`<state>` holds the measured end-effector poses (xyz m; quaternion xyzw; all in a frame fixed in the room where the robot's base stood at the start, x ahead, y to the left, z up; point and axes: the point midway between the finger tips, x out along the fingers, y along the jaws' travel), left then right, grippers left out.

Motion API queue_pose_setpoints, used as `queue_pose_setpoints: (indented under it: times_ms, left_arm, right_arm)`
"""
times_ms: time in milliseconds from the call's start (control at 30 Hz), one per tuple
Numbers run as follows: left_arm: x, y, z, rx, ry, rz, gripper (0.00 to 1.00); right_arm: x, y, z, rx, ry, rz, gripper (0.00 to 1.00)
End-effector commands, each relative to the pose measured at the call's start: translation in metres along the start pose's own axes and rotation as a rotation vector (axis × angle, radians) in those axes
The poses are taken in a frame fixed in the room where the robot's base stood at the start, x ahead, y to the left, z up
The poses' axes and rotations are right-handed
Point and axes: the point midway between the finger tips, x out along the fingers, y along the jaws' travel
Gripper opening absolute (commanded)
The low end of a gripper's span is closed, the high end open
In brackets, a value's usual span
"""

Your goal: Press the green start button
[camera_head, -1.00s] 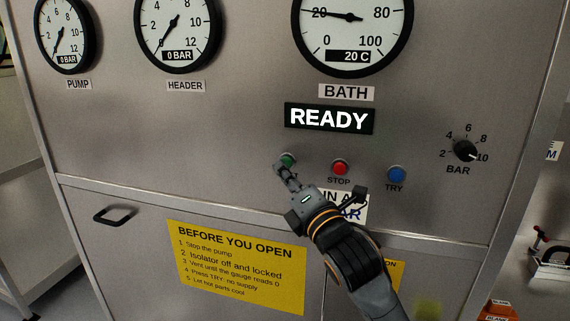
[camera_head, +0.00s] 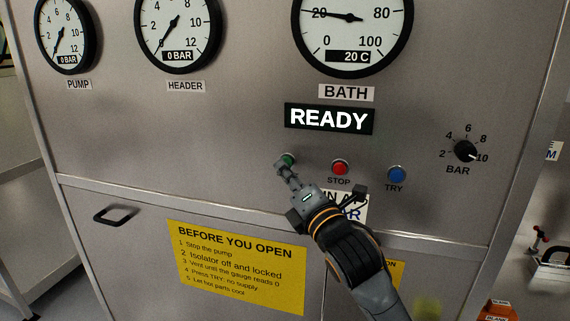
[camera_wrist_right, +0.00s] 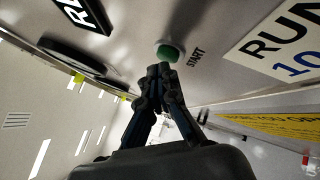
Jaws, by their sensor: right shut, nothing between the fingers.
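The green start button (camera_head: 288,159) is on the steel panel, left of the red STOP button (camera_head: 340,167). In the wrist view the green button (camera_wrist_right: 168,53) shows whole beside its START label (camera_wrist_right: 195,57). My right gripper (camera_head: 281,164) is shut and empty, its fingertips just below and left of the button in the head view. In the wrist view the closed fingertips (camera_wrist_right: 159,72) are right at the button's lower edge; I cannot tell whether they touch it. My left gripper is not in view.
A blue TRY button (camera_head: 396,174) and a black BAR knob (camera_head: 465,150) are to the right. The READY display (camera_head: 329,118) is above, with several gauges. A yellow notice (camera_head: 237,265) and a handle (camera_head: 115,216) are below.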

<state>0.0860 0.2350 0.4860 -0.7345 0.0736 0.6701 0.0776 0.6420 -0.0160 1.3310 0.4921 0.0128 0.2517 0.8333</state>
Motion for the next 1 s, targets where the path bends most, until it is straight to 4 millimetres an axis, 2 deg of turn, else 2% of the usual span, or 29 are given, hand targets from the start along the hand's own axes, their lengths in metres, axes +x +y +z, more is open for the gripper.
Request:
queue_pose_setpoints:
  times_ms: [1000]
  left_arm:
    - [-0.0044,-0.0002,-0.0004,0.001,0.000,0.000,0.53]
  right_arm:
    - [0.0063,-0.0041,0.0057,-0.001,-0.002,0.000,0.00]
